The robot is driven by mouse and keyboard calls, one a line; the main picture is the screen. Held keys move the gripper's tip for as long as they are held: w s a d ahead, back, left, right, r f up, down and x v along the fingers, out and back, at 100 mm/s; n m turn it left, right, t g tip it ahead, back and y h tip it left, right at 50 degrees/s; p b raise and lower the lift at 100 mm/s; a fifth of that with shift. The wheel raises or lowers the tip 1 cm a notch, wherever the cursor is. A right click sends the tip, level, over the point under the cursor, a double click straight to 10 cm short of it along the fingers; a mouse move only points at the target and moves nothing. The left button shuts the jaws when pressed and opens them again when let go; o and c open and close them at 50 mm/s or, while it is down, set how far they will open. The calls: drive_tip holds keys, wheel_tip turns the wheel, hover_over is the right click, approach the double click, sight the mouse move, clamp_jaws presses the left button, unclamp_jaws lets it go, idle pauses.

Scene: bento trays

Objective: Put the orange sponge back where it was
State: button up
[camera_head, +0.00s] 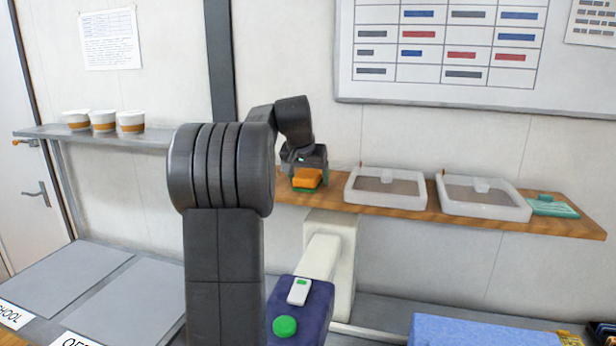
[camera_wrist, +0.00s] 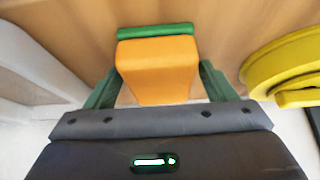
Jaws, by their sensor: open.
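The orange sponge (camera_head: 307,178) is at the wooden shelf on the back wall, just left of the clear-lidded trays. In the wrist view the orange sponge (camera_wrist: 157,70) lies between the two green fingers of my gripper (camera_wrist: 158,88), with a green strip (camera_wrist: 156,31) along its far edge. The fingers are open, one on each side of it, and a narrow gap seems to show beside it. My gripper (camera_head: 308,170) points down over the sponge in the head view. The sponge seems to rest on the shelf, though its underside is hidden.
Two lidded trays (camera_head: 386,207) (camera_head: 484,215) and a teal item (camera_head: 552,206) stand right along the wooden shelf (camera_head: 470,217). A yellow rounded object (camera_wrist: 262,68) is close beside my gripper in the wrist view. Several cups (camera_head: 103,121) stand on the left shelf.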

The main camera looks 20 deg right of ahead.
drive_tip(key=b+v, duration=0.1)
drive_tip(key=v, duration=1.1)
